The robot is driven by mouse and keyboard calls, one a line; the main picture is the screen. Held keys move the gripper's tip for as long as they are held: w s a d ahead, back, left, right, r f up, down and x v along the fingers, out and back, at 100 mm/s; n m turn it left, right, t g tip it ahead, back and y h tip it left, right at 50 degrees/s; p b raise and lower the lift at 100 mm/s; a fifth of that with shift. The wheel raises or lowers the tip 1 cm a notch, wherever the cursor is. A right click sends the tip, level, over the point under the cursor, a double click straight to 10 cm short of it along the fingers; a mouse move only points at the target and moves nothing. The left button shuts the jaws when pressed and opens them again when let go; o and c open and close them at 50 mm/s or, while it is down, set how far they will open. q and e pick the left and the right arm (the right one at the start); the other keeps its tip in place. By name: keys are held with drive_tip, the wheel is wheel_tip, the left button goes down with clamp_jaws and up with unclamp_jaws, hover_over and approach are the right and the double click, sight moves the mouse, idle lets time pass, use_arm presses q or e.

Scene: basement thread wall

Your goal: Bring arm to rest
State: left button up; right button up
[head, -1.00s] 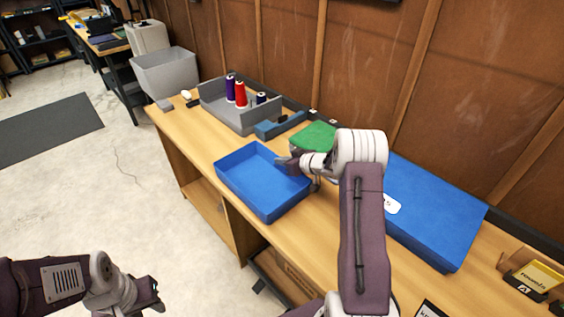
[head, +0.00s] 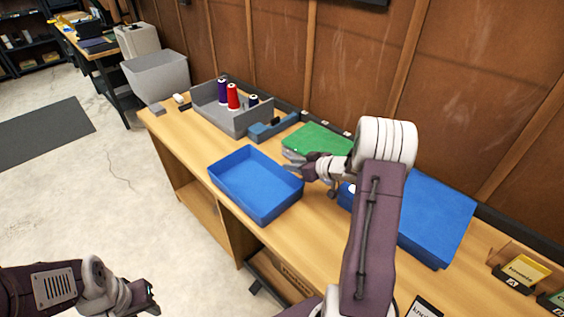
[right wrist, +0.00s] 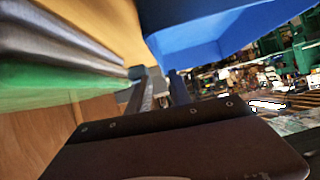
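My right gripper (head: 292,168) is over the workbench, between the empty blue tray (head: 257,207) and the green-topped stack (head: 318,138). In the right wrist view its two fingers (right wrist: 160,88) stand a little apart with nothing between them. The blue tray (right wrist: 215,35) and the green edge (right wrist: 60,80) show close by in that view. My left gripper (head: 150,298) hangs low at the lower left, over the floor and away from the bench. Its jaws are too small and turned to read.
A grey bin (head: 218,113) with purple and red thread spools stands at the back of the workbench (head: 322,232). A large blue box (head: 432,215) lies behind my right arm. Card holders (head: 522,272) stand at the right. The floor (head: 130,200) at left is mostly clear.

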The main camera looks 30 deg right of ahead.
drive_tip(key=shift+v, duration=1)
drive_tip(key=w+a+r+n+y+p, duration=0.1)
drive_tip(key=a+r+p, duration=0.2)
drive_tip(key=a+r, duration=0.5)
drive_tip(key=w+a+r+n+p, duration=0.1)
drive_tip(key=w+a+r+p, duration=0.15)
drive_tip(key=a+r, duration=0.5)
drive_tip(key=s+f+m+g+h, duration=0.2)
drive_tip(key=s+f+g, duration=0.3)
drive_tip(key=s, duration=0.8)
drive_tip(key=s+f+m+g+h+p, duration=0.1)
drive_tip(key=s+f+m+g+h, duration=0.2)
drive_tip(key=s, duration=1.1)
wheel_tip(320, 180, down, 5)
drive_tip(key=shift+a+r+m+g, duration=0.1)
drive_tip(key=shift+a+m+g, duration=0.2)
drive_tip(key=shift+g, duration=0.8)
